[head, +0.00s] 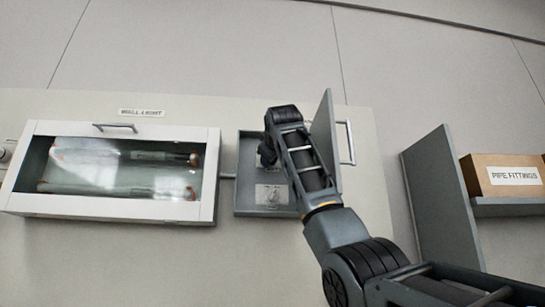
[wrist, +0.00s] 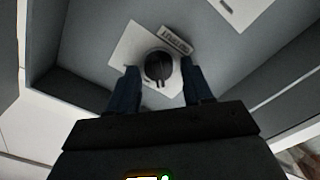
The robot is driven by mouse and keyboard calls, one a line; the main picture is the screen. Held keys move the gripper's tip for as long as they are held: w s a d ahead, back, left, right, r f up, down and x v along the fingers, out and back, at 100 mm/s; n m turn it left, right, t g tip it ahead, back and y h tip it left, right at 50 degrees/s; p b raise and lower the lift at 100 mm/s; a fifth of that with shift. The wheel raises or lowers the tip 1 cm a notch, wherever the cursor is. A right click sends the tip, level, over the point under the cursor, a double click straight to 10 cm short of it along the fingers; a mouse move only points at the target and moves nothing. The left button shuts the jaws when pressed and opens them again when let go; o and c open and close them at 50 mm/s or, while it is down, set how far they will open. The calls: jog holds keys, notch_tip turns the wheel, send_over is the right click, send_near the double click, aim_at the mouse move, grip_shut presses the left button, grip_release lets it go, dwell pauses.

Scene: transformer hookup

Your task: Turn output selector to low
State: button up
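A grey wall box (head: 241,165) stands with its door (head: 326,140) swung open to the right. My gripper (head: 265,157) is inside the upper part of the box in the head view. In the wrist view, a round black knob (wrist: 159,66) sits on a white plate (wrist: 133,48) beside a small label (wrist: 175,39). The label's text is too blurred to read. My gripper (wrist: 160,80) is open, with one finger on each side of the knob. I cannot tell whether the fingers touch it. The knob is hidden by my gripper in the head view.
A second plate (head: 271,195) is in the lower part of the box. A white glass-fronted cabinet (head: 115,208) with tubes inside hangs to the left. A grey shelf unit (head: 440,195) holds a box labelled pipe fittings (head: 490,178) at right.

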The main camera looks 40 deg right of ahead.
jog(key=shift+o, duration=0.6)
jog(key=b+v, duration=0.3)
jog(key=v, duration=0.4)
jog(key=shift+s+a, duration=0.2)
jog(key=shift+s, duration=0.15)
